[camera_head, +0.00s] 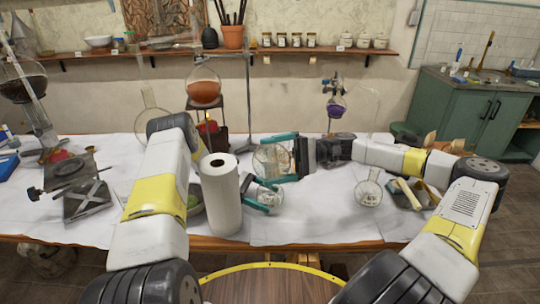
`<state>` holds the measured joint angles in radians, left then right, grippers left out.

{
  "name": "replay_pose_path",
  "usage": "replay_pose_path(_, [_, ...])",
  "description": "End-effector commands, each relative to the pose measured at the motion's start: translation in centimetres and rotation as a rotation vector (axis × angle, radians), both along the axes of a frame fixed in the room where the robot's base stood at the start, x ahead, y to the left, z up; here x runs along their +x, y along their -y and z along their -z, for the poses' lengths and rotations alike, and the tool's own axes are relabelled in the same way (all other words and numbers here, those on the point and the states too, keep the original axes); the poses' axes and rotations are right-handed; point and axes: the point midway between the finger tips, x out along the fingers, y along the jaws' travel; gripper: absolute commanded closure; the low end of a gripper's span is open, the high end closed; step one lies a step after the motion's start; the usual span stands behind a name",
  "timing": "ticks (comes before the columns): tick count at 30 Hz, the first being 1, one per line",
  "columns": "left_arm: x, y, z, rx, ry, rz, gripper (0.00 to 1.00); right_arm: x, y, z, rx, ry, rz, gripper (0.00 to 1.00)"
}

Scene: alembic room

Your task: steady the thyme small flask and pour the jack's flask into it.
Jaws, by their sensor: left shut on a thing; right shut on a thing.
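My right gripper (284,158) reaches in from the right. Its teal fingers are shut on a clear round flask (266,160), held above the table; I take it to be the jack's flask. Its contents and exact tilt are hard to make out. My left gripper (263,193) is lower, just below it, with its fingers shut around a small clear flask (271,199) standing near the table's front; I take it to be the thyme small flask. Its label is not readable. I cannot tell whether the two flasks touch or any liquid flows.
A white paper roll (220,192) stands close left of the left gripper. Another small flask (368,191) stands at the right. A lab jack (80,193) is at the far left. A stand with an orange flask (204,91) rises behind.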

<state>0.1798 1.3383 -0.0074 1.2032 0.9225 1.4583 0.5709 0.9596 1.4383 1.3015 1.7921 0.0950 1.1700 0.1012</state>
Motion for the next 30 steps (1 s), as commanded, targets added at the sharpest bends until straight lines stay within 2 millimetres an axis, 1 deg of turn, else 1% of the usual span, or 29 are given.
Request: replay_pose_path(30, [-0.01, -0.01, 0.03, 0.0, 0.0, 0.0, 0.36, 0.23, -0.02, -0.7, -0.001, -0.061, 0.0, 0.64])
